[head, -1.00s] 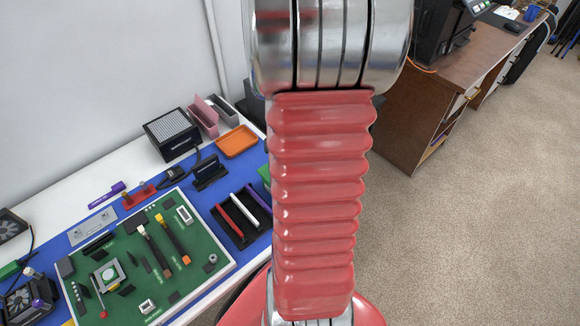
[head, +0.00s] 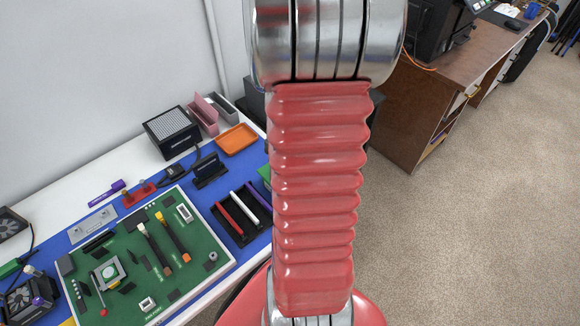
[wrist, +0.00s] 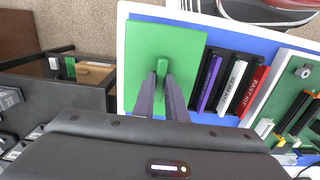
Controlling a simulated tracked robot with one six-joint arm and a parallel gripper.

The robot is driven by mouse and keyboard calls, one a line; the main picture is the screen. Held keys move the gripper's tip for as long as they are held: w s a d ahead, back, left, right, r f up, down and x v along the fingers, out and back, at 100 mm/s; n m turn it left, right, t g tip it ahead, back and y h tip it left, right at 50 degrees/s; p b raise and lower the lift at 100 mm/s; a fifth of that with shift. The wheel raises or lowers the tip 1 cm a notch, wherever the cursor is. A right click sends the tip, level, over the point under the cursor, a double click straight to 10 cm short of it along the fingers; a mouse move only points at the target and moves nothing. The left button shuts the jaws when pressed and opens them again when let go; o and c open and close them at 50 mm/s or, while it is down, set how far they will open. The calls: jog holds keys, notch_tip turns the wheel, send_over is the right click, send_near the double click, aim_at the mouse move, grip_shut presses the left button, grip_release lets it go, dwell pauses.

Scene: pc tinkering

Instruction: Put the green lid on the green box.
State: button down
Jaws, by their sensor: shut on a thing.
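A flat green lid (wrist: 185,52) shows in the wrist view, with a small green handle (wrist: 162,68) standing up from it. My gripper (wrist: 161,82) is shut on this handle, one dark finger on each side. The green box cannot be told apart beneath the lid, so I cannot tell whether the lid rests on it or is held above it. In the head view, my red arm covers my gripper and nearly all of the green; only a green sliver (head: 265,174) shows at its left edge.
A black rack (wrist: 208,80) with several colored sticks lies right of the lid on the blue mat. A green circuit board (head: 200,235), an orange tray (head: 237,140) and a black box (head: 171,132) share the table. A dark shelf unit stands left in the wrist view.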

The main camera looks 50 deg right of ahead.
jog(key=shift+f, duration=0.4)
dwell(0.3)
jog(key=c, duration=2.1)
grip_release()
jog(key=shift+o, duration=0.4)
jog(key=o, duration=0.5)
jog(key=shift+r, duration=0.1)
jog(key=shift+r, duration=3.95)
